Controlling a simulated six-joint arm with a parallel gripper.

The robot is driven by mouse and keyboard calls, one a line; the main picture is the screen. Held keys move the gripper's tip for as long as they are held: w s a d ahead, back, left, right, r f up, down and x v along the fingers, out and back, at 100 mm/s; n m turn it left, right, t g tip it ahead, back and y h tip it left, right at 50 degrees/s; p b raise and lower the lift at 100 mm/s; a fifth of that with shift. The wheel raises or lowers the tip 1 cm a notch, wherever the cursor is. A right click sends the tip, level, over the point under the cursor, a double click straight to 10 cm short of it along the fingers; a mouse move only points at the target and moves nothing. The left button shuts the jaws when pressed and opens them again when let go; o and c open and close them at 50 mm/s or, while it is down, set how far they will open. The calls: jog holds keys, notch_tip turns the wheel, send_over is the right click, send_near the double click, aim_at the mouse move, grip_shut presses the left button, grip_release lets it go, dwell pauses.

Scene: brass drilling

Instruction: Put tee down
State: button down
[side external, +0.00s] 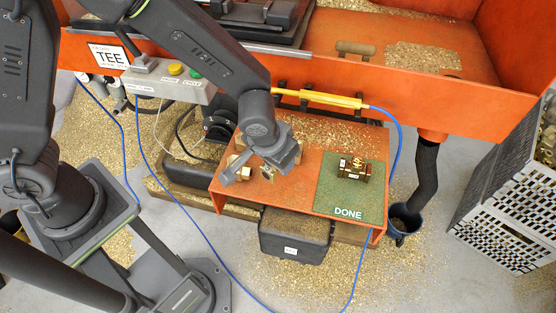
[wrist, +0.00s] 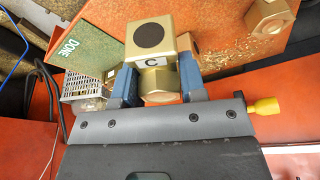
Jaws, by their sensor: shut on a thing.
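My gripper (wrist: 158,78) is shut on a brass tee (wrist: 152,42) marked with a black letter C; a blue finger lies on each side of it. The tee shows a round dark end towards the wrist camera. In the side external view, my gripper (side external: 272,172) is over the left half of the orange table, left of the green DONE mat (side external: 333,192), and largely hides the tee. I cannot tell whether the tee touches the table. The mat also shows at the upper left of the wrist view (wrist: 84,42).
One brass fitting (side external: 355,168) sits on the DONE mat. Another brass fitting (side external: 238,160) is on the orange table (side external: 300,205) left of my gripper. An orange wall with a yellow cylinder (side external: 330,99) stands behind. The mat's front and left parts are clear.

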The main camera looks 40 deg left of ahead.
jog(key=w+a+r, duration=0.2)
jog(key=w+a, duration=0.2)
jog(key=a, duration=0.7)
jog(key=w+a+r, duration=0.2)
jog(key=w+a, duration=0.1)
jog(key=a, duration=0.8)
jog(key=s+f, duration=0.4)
jog(key=shift+f, duration=0.25)
